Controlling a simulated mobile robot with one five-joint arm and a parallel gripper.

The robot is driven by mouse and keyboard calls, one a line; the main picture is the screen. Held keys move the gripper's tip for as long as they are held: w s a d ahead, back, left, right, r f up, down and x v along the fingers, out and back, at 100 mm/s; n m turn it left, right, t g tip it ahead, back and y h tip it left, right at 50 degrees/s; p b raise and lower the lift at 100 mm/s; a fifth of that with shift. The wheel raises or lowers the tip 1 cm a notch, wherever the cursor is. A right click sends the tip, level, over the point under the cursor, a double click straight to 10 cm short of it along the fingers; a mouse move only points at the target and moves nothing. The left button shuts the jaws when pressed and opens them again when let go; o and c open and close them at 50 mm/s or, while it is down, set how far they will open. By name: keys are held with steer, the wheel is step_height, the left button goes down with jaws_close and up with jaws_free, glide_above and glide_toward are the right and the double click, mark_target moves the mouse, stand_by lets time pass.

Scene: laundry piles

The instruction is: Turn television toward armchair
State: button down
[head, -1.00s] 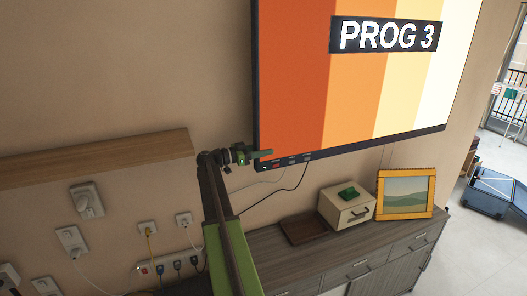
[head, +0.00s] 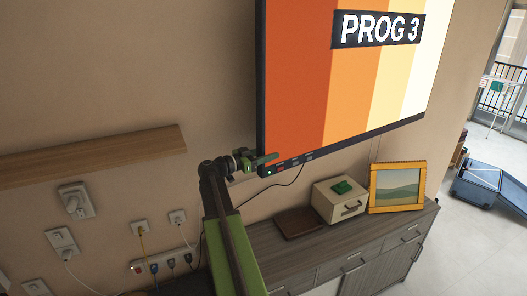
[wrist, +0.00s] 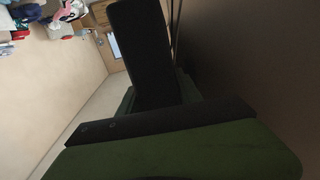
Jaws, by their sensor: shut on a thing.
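The television (head: 300,85) hangs at the wall in the head view, its screen showing coloured stripes and "PROG 3". Its top runs out of the picture. My gripper (head: 268,161) is at the lower left corner of the television and is shut on its edge. In the wrist view the green fingers of my gripper (wrist: 165,120) fill the lower middle, with a dark slab between them. I cannot see the armchair in either view.
A grey cabinet (head: 345,253) below the television bears a brown tray (head: 300,223), a cream box (head: 340,203) and a framed picture (head: 397,187). A wooden shelf (head: 90,153) and several plugged sockets are on the wall at left. Open floor (head: 475,230) shows at right.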

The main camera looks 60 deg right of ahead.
steer(key=shift+s+f+g, duration=0.15)
steer(key=shift+s+g, duration=0.15)
steer(key=shift+s, duration=0.05)
steer(key=c, duration=1.1)
jaws_free()
steer(key=shift+a, duration=0.1)
steer(key=shift+o, duration=1.1)
steer(key=shift+s, duration=0.2)
steer(key=shift+w, duration=0.15)
steer(key=shift+w+a, duration=0.2)
steer(key=shift+a, duration=0.15)
steer(key=v, duration=1.6)
steer(key=shift+a+r, duration=0.3)
steer(key=shift+a, duration=0.05)
